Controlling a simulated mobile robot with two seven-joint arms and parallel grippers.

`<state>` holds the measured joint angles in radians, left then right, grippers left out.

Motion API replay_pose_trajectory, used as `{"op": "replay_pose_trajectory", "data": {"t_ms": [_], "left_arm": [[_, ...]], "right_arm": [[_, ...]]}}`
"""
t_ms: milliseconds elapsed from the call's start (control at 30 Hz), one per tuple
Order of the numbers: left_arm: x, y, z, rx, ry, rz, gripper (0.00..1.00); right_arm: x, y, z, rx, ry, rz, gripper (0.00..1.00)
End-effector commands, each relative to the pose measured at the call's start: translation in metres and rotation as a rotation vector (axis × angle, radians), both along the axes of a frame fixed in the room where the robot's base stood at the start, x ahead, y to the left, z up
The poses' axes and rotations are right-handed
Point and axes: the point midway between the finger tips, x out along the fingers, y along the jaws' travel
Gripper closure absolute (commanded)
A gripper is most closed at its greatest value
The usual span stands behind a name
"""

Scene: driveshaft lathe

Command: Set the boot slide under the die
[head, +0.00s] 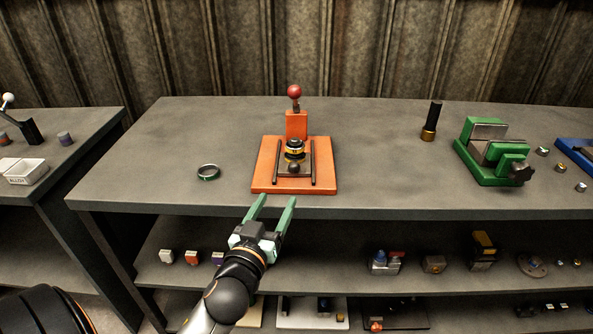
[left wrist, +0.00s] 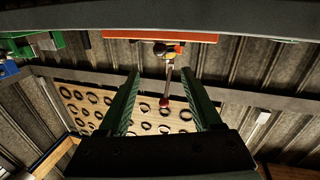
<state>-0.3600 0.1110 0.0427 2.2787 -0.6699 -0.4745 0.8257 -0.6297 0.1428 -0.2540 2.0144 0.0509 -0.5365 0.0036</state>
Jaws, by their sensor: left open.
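An orange press (head: 264,180) with a red ball handle (head: 294,91) stands on the grey bench. It also shows in the left wrist view as an orange edge (left wrist: 150,36) at the top. The boot slide (head: 284,170), a dark square plate with a black knob (head: 294,168), lies between two black rails. The black-and-gold die (head: 295,147) shows just behind the knob; how far the plate reaches under it, I cannot tell. My left gripper (head: 277,200) is open and empty, its green fingers at the bench's front edge, short of the knob. My right gripper is not in view.
A dark ring (head: 208,171) lies left of the press. A black-and-brass cylinder (head: 430,122) and a green vise (head: 480,160) stand to the right. Shelves (head: 340,245) with small parts are below the bench top.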

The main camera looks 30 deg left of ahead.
Motion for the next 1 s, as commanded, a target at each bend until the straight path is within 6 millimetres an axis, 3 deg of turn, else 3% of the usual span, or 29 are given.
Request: {"op": "replay_pose_trajectory", "data": {"t_ms": [600, 800, 1000], "left_arm": [[0.096, 0.028, 0.0, 0.004, 0.003, -0.001, 0.34], [0.111, 0.033, -0.001, 0.003, 0.004, -0.001, 0.34], [0.114, 0.034, -0.001, 0.002, 0.004, -0.001, 0.34]], "right_arm": [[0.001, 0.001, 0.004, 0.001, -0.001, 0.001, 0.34], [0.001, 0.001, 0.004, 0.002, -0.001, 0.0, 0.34], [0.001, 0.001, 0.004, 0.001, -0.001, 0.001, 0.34]]}}
